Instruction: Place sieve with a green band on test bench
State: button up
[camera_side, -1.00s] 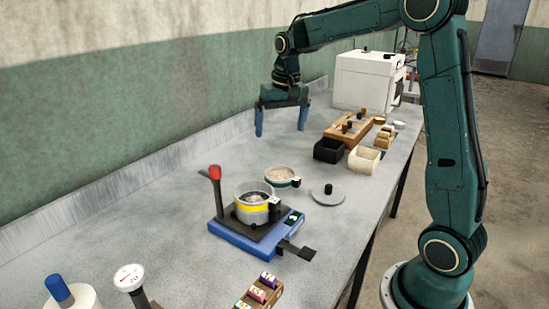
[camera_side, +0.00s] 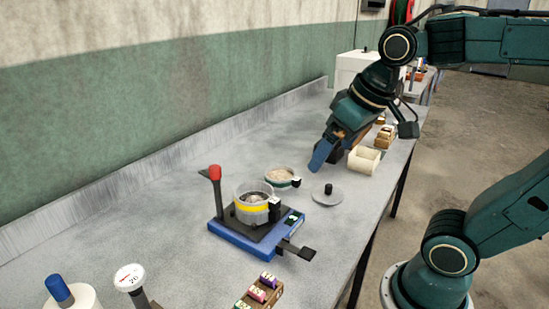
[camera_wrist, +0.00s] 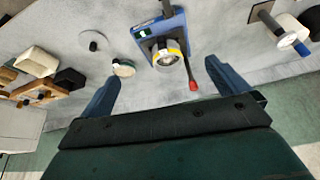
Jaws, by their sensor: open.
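A small round sieve with a green band (camera_side: 281,183) sits on the grey bench, with pale grain inside and a dark clip on its right side. It also shows in the wrist view (camera_wrist: 124,71). My gripper (camera_side: 320,162) is tilted above the bench, behind and to the right of this sieve, apart from it and empty. In the wrist view the two blue fingers of my gripper (camera_wrist: 163,76) are spread wide. A second sieve with a yellow band (camera_side: 252,207) sits on a blue-based device (camera_side: 245,238). The bare grey bench (camera_side: 150,215) extends around them.
A grey lid with a black knob (camera_side: 328,197) lies right of the green-banded sieve. A red-topped lever (camera_side: 215,173) rises from the blue device. Small bottles in a rack (camera_side: 262,289) stand at the front.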

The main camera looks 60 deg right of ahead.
jog(key=shift+n+t, duration=0.4)
jog(key=shift+n, duration=0.3)
jog(key=s, duration=0.1)
jog(key=s+a+f, duration=0.1)
jog(key=s, duration=0.1)
jog(key=s+f, duration=0.1)
jog(key=s, duration=0.1)
jog(key=shift+a+f, duration=0.1)
jog(key=shift+a, duration=0.15)
dwell(0.4)
